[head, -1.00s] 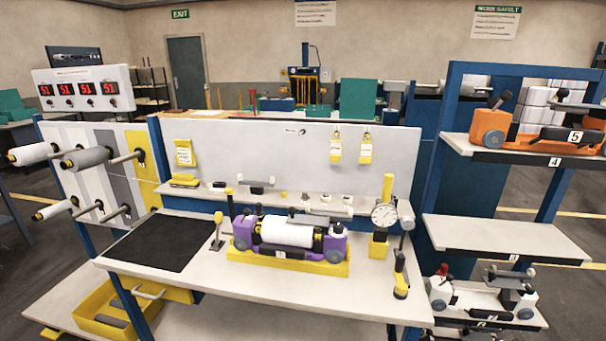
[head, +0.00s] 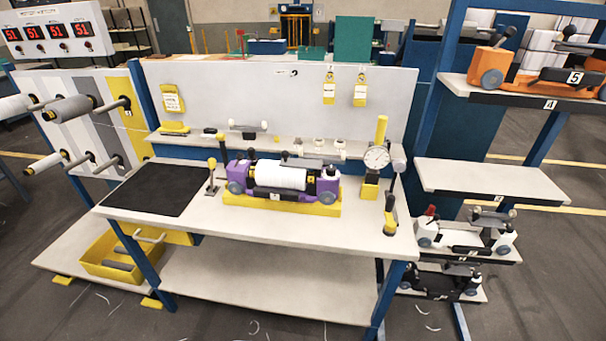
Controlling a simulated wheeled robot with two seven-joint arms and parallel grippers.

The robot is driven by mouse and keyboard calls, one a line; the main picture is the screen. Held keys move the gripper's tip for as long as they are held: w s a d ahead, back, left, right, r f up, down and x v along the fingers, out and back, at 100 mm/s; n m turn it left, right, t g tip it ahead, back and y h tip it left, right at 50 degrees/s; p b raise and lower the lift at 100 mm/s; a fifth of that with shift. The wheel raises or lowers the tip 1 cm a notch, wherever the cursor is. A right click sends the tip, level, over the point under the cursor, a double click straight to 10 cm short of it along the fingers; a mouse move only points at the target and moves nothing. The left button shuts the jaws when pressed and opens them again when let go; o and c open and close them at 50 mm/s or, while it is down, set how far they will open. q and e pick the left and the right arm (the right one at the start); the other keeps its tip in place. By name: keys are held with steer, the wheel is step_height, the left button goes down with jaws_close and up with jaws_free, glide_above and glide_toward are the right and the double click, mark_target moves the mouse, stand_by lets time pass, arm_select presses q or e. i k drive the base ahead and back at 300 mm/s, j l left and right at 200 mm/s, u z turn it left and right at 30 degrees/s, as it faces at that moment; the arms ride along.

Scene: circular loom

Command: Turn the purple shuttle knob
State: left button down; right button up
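The purple shuttle (head: 327,184) sits in a yellow cradle (head: 235,202) near the middle of the workbench. It carries a white roll (head: 280,175) between its purple ends. Round grey-blue knobs show on its front, one at the left end (head: 236,188) and one at the right end (head: 327,197). Which of these is the knob to turn, I cannot tell. Neither of my grippers shows in the head view.
A black mat (head: 152,189) covers the bench's left part. A dial gauge (head: 376,158) on a yellow base and a yellow-handled tool (head: 390,215) stand right of the shuttle. A small lever stand (head: 211,178) is left of it. The bench's front strip is clear.

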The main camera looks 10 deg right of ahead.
mark_target(331, 170)
steer(key=i+j+u, duration=0.1)
steer(key=i+j, duration=0.2)
steer(key=i+j+u, duration=0.15)
steer(key=i+j, duration=0.15)
steer(key=i, duration=0.2)
steer(key=i+j+u, duration=0.1)
steer(key=i, duration=0.3)
steer(key=j, duration=0.1)
